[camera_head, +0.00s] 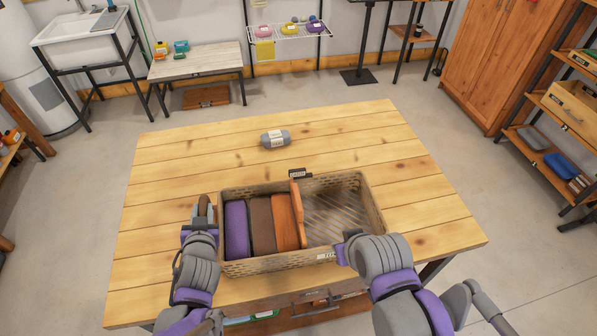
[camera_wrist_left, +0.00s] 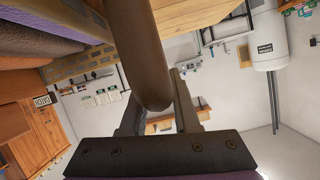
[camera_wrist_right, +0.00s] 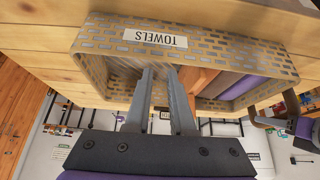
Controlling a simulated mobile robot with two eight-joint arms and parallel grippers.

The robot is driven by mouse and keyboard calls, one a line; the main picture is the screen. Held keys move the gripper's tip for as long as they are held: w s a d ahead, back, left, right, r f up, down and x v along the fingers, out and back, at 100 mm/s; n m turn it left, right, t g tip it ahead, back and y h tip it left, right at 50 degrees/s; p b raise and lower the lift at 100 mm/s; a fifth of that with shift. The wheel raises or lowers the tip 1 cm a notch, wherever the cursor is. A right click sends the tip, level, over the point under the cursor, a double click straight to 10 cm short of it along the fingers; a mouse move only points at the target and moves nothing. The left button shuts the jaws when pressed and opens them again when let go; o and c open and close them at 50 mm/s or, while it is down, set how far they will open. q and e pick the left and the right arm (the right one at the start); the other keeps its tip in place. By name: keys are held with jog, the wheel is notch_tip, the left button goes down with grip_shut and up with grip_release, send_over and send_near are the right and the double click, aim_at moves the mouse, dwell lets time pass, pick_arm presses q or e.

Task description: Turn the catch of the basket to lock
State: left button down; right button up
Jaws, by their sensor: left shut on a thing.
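The tan woven basket (camera_head: 290,262) stands on the table; its "TOWELS" label (camera_wrist_right: 156,38) shows in the right wrist view. My left gripper (camera_head: 198,222) is at the basket's left side, shut on a brown rounded bar (camera_wrist_left: 145,55). The bar runs up between its fingers; I cannot tell whether it is the catch or how it joins the basket. My right gripper (camera_head: 343,248) is at the basket's front right part, its fingers (camera_wrist_right: 162,75) apart with nothing seen gripped between them.
Purple (camera_head: 237,230), brown (camera_head: 262,224) and orange (camera_head: 285,222) folded cloths fill the basket's left half, beside an upright orange-brown panel (camera_head: 298,208). The right half is empty. A grey labelled roll (camera_head: 275,138) lies behind on the wooden table (camera_head: 410,160), which is otherwise mostly clear.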

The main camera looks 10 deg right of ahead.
jog(key=o, duration=0.3)
jog(key=w+r+n, duration=0.1)
jog(key=w+r, duration=0.1)
jog(key=w+r+n+g, duration=0.1)
jog(key=w, duration=0.1)
jog(key=shift+a+r+y, duration=0.15)
jog(key=shift+r+y, duration=0.15)
jog(key=shift+r, duration=0.1)
notch_tip(320, 180, up, 6)
jog(key=n+g+y, duration=0.4)
jog(key=n+g, duration=0.1)
jog(key=n, duration=1)
send_over(296, 169)
jog(key=d, duration=0.5)
jog(key=x, duration=1.1)
jog(key=shift+s+a+f, duration=0.1)
jog(key=shift+s+f, duration=0.1)
jog(key=shift+f, duration=0.15)
jog(key=shift+c, duration=0.2)
grip_shut()
